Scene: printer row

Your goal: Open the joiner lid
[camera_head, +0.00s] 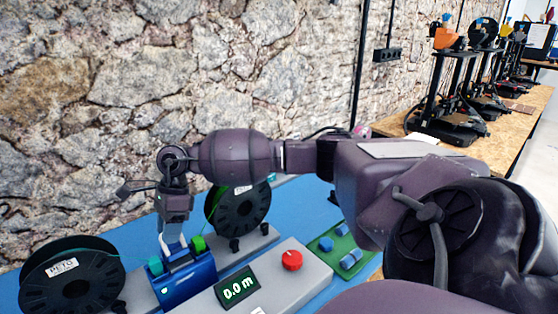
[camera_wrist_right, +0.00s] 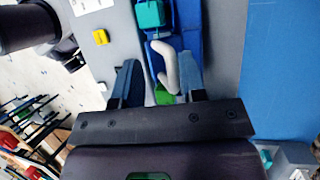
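The joiner is a blue box (camera_head: 186,284) on the bench, with a teal part (camera_head: 155,266) and a green part (camera_head: 198,244) at its ends. In the right wrist view the blue joiner (camera_wrist_right: 187,35) shows a pale grey curved handle (camera_wrist_right: 168,62). My right gripper (camera_head: 174,232) points down just above the joiner. In the wrist view its fingers (camera_wrist_right: 160,82) are apart, with the handle between them; I see gaps beside it, and whether either finger touches is unclear. The lid looks closed. My left gripper is not in view.
Two black filament spools (camera_head: 70,284) and (camera_head: 238,209) flank the joiner. A grey console with a red knob (camera_head: 291,260) and a "0.0 m" display (camera_head: 237,288) stands in front. A green tray (camera_head: 340,250) with blue pieces lies right. The stone wall is close behind.

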